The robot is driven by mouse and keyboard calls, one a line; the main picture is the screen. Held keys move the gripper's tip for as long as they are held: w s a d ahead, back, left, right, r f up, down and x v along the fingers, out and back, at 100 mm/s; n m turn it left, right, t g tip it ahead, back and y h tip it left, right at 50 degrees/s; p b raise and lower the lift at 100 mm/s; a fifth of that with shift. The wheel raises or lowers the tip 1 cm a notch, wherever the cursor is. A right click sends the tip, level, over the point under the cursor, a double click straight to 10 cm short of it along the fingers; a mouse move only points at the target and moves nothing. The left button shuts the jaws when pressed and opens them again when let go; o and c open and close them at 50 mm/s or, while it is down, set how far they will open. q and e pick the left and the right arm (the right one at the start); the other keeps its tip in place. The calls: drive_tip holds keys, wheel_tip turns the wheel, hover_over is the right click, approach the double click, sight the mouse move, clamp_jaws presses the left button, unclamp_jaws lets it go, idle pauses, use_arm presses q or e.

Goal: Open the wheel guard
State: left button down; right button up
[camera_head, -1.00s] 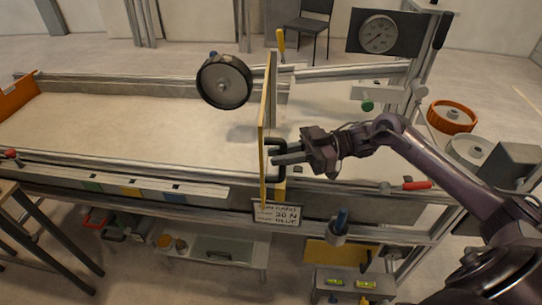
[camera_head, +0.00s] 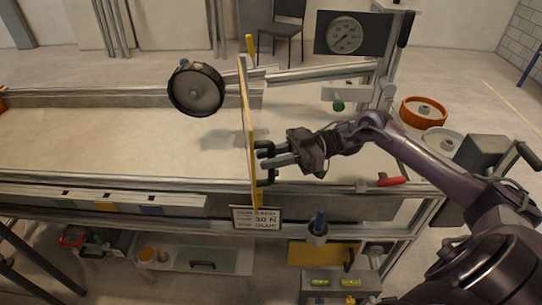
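The wheel guard (camera_head: 248,125) is a thin yellow panel seen nearly edge-on, standing across the sandbed just right of the black-rimmed wheel (camera_head: 196,90). A black bracket handle (camera_head: 268,181) sticks out from its right face. My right gripper (camera_head: 266,159) reaches in from the right with its fingers at this handle and appears shut on it; the exact contact is partly hidden by the dark fingers. My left gripper is not in view.
The sandbed (camera_head: 90,135) has metal rails along its sides. A sign (camera_head: 256,218) hangs below the front rail. A red-handled lever (camera_head: 388,181) lies on that rail under my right arm. A dial gauge (camera_head: 345,34) stands behind.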

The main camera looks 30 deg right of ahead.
drive_tip(key=shift+d, duration=0.1)
drive_tip(key=shift+d+f, duration=0.1)
drive_tip(key=shift+d, duration=0.25)
drive_tip(key=b+v, duration=0.3)
drive_tip(key=v, duration=0.4)
drive_tip(key=shift+s, duration=0.1)
